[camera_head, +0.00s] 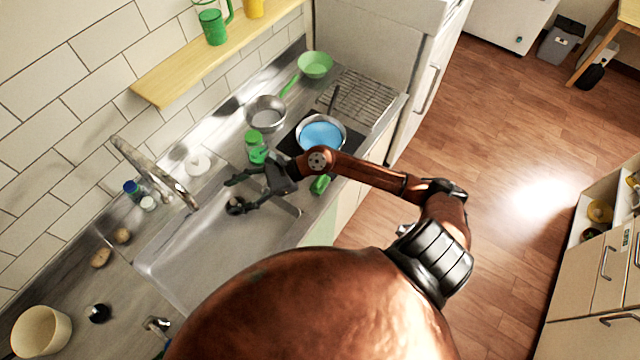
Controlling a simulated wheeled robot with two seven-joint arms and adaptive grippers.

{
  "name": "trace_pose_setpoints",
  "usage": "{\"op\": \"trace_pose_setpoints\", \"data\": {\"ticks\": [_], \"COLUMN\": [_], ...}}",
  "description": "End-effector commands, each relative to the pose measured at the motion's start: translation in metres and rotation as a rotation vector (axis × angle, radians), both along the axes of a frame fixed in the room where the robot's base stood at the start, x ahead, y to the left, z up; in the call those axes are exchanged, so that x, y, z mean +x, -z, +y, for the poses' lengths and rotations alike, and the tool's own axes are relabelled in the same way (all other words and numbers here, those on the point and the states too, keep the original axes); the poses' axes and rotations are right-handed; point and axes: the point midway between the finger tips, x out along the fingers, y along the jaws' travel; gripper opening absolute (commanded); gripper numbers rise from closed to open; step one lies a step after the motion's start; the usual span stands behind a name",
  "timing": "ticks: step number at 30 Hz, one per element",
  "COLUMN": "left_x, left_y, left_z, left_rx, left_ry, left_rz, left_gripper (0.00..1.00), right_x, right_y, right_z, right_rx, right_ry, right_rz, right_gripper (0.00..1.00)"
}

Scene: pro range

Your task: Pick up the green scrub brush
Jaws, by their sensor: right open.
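A small green object (320,184), which looks like the green scrub brush, lies on the counter near its front edge, to the right of the sink. My right forearm passes just above it in the picture. My right gripper (234,194) is open, with its fingers spread over the sink area, left of the brush and apart from it. A dark round thing shows at the lower fingertip; I cannot tell whether it is part of the gripper.
A green-lidded jar (256,147) stands behind my right gripper. A pan with blue inside (321,133), a metal pan (265,114) and a green bowl (315,64) are farther back. The faucet (150,170) rises behind the sink (190,250). A cream bowl (41,331) is at lower left.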

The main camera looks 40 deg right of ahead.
Motion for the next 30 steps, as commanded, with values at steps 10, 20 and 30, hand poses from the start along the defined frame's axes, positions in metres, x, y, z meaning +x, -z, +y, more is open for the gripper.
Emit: {"op": "trace_pose_setpoints", "data": {"ticks": [10, 20, 30], "left_x": [-0.001, -0.003, -0.003], "left_y": [0.000, -0.003, -0.021], "left_z": [0.000, 0.000, 0.001], "left_rx": [0.000, 0.001, 0.000], "left_ry": [-0.001, -0.001, -0.002], "left_rz": [0.002, 0.005, 0.004], "left_gripper": [0.40, 0.40, 0.40], "right_x": [-0.019, -0.028, -0.026], "right_y": [0.129, 0.138, 0.176], "right_z": [-0.193, -0.275, -0.279], "right_rx": [-0.969, -1.203, -1.196], "right_ry": [-0.485, -0.598, -0.597], "right_rz": [0.032, 0.141, 0.143], "right_gripper": [0.54, 0.54, 0.54]}}
